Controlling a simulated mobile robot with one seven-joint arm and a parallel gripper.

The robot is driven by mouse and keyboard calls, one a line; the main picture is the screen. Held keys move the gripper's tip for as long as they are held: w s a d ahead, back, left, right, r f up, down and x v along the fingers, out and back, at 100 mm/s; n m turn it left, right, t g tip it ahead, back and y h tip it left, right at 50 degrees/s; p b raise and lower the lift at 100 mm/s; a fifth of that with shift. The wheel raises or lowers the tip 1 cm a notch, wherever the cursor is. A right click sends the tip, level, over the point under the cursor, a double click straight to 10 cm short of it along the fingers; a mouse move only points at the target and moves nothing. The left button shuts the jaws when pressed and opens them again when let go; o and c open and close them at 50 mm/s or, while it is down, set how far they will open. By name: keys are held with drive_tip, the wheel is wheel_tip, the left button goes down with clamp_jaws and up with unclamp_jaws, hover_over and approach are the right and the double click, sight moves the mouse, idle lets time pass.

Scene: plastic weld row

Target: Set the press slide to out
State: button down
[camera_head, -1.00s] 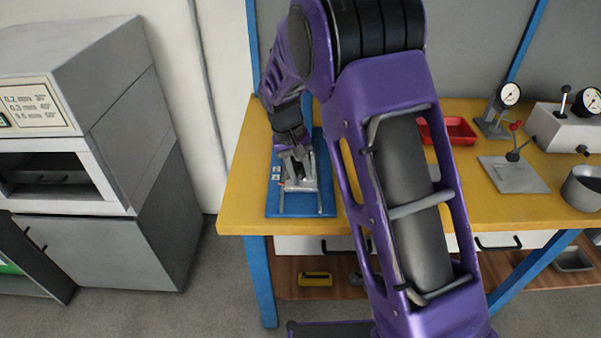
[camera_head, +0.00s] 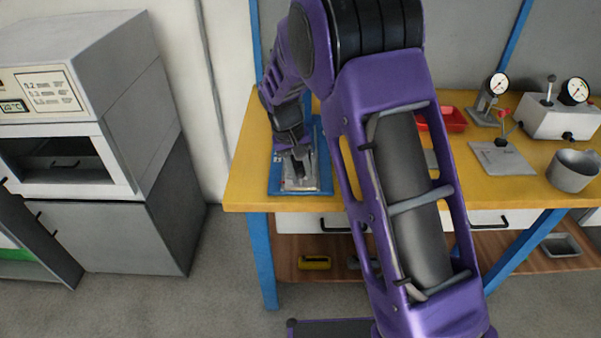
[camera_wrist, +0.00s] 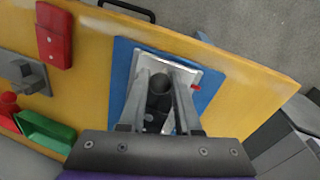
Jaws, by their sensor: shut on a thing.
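The press is a blue base plate (camera_head: 325,178) near the left front of the yellow bench, with a silver metal plate (camera_head: 300,185) on it close to its front edge. The wrist view shows the blue base (camera_wrist: 122,62) and the bright plate (camera_wrist: 190,76) too. My gripper (camera_head: 298,170) reaches down over the plate. In the wrist view its fingers (camera_wrist: 160,92) are closed around a dark, round-ended upright piece (camera_wrist: 158,84), apparently the slide's handle. A small red piece (camera_wrist: 196,88) shows beside the right finger. My gripper hides much of the slide.
A red tray (camera_head: 446,119), a lever fixture (camera_head: 500,158), a dial gauge (camera_head: 495,88) and a grey pot (camera_head: 573,171) stand to the right on the bench. An oven (camera_head: 85,100) stands at left, across a floor gap. My arm blocks the bench's middle.

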drive_tip(key=c, duration=0.9)
unclamp_jaws()
drive_tip(key=shift+s, duration=0.2)
drive_tip(key=shift+r, duration=0.1)
drive_tip(key=a+r+p, duration=0.2)
drive_tip(key=a+r, duration=0.1)
drive_tip(key=r, duration=1.4)
drive_tip(key=shift+s+a+p, duration=0.2)
drive_tip(key=shift+s+p, duration=0.1)
